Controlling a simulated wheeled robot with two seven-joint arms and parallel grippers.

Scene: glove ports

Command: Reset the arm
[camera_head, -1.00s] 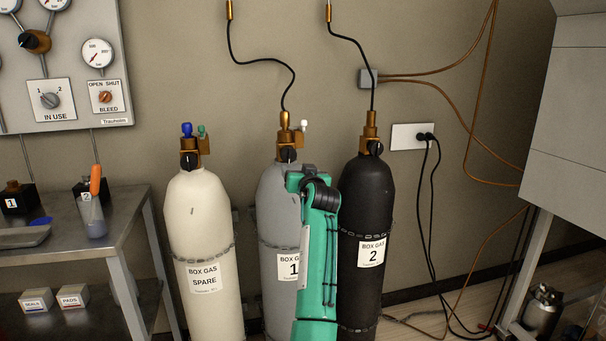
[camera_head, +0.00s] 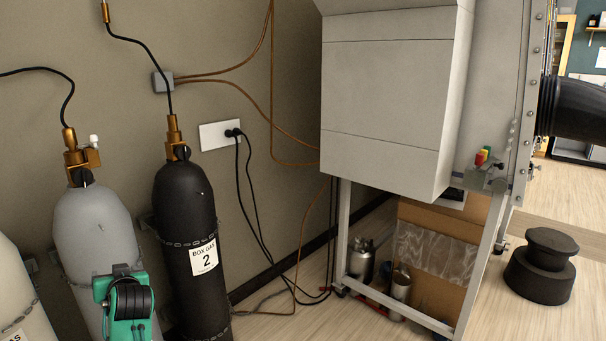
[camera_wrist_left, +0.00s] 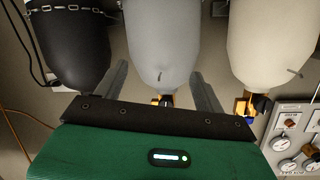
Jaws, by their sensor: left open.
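My left gripper (camera_wrist_left: 159,78) is open in the left wrist view, with its two dark fingers spread apart. That view is upside down. The grey cylinder (camera_wrist_left: 160,35) lies beyond the fingers and fills the gap between them; nothing is seen gripped. In the head view a green and black part of my arm (camera_head: 130,305) stands at the lower left, in front of the grey cylinder (camera_head: 95,235). The left fingers are not seen there. My right gripper is in neither view.
The black cylinder (camera_head: 186,250) stands right of the grey one, and the white cylinder (camera_head: 20,295) is left of it. A grey cabinet (camera_head: 390,90) on a metal frame stands right. Cables (camera_head: 250,210) hang by the wall.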

